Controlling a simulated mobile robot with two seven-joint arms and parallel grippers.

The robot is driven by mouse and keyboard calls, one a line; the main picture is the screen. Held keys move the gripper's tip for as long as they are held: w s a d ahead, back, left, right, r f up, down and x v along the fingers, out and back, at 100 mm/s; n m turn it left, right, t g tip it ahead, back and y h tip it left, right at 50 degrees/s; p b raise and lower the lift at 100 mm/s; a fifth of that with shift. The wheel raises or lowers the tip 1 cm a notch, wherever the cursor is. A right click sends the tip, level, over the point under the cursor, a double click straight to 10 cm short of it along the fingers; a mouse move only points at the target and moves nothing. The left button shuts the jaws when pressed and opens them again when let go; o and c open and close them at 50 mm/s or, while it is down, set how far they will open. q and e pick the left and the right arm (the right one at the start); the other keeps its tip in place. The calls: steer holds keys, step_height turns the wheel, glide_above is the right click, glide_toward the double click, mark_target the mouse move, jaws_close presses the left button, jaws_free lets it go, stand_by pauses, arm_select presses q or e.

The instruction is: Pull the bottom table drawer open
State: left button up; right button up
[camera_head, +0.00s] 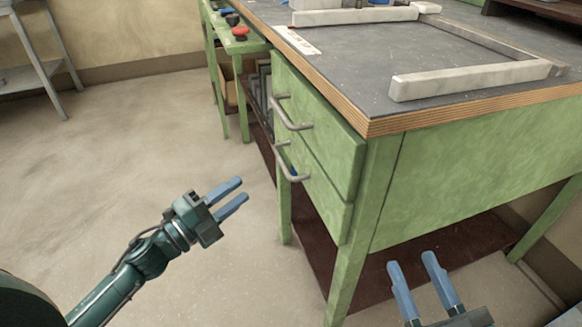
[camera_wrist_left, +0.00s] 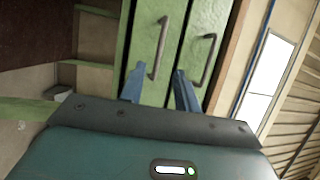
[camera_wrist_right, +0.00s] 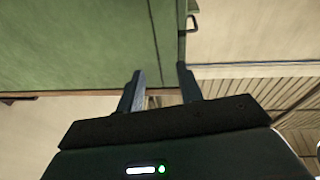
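The bottom drawer (camera_head: 322,207) is a green front below the top drawer on the bench's left face and looks shut. In the left wrist view, which is turned sideways, the bottom handle (camera_wrist_left: 158,50) lies beyond and between the two open fingers (camera_wrist_left: 158,88). My right gripper (camera_head: 410,261) is open and empty by the bench's front side.
The top drawer (camera_head: 325,140) has a similar handle (camera_head: 290,115) and looks shut. The grey bench top (camera_head: 370,52) carries pale profile bars. A dark red lower shelf (camera_head: 440,247) lies under the bench. The floor (camera_head: 130,140) to the left is clear.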

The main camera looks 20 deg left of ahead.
mark_target(280, 158)
arm_select(q)
steer(key=b+x, duration=0.1)
steer(key=x, duration=1.2)
steer(key=shift+s+b, duration=0.1)
steer(key=shift+b, duration=0.25)
jaws_close()
